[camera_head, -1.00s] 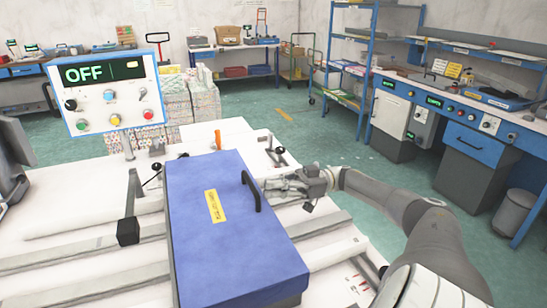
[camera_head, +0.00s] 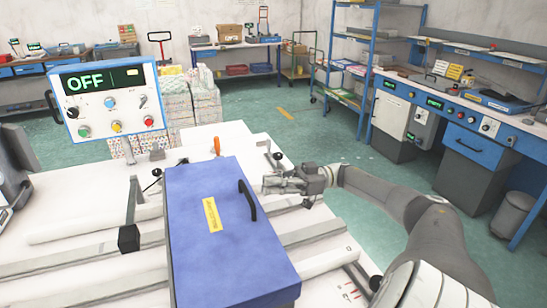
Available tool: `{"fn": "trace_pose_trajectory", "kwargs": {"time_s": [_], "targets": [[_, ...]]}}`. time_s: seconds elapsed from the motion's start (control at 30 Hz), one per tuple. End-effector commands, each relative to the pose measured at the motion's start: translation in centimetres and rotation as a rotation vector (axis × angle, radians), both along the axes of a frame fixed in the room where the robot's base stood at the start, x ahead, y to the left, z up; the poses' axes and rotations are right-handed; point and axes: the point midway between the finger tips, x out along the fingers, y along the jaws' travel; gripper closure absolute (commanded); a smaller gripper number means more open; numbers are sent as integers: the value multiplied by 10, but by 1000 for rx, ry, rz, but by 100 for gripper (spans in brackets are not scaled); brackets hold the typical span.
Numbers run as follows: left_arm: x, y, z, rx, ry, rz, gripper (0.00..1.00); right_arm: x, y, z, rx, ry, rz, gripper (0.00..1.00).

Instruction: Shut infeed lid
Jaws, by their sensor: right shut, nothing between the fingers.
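The infeed lid (camera_head: 195,250) is a blue box-like cover with a yellow label (camera_head: 212,214) and a black handle (camera_head: 248,200) along its right side. It lies flat over the white machine bed (camera_head: 75,262), and I see no gap from here. My right gripper (camera_head: 268,185) is shut and empty, just right of the handle's far end, at about the lid's right edge. I cannot tell if it touches the lid. My left gripper is not in view.
A control box (camera_head: 108,98) with an OFF display and coloured buttons stands behind the lid at left. An orange-handled tool (camera_head: 217,146) and a black-knobbed lever (camera_head: 277,157) are on the bed's far side. A blue bench (camera_head: 470,130) stands at right.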

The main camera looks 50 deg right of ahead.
Motion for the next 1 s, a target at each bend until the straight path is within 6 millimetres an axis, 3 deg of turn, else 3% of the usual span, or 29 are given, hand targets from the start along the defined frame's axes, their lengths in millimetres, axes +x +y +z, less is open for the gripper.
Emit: {"fn": "trace_pose_trajectory", "kwargs": {"time_s": [0.03, 0.4, 0.63, 1.0], "targets": [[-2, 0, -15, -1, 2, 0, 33, -5, -12, -15, -2, 5, -9, 100], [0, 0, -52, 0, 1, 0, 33, -33, -65, -33, -1, -3, -8, 100], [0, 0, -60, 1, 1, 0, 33, -41, -78, -35, -1, -2, -6, 100], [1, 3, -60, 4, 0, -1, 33, -42, -79, -34, 0, 0, -5, 100]]}}
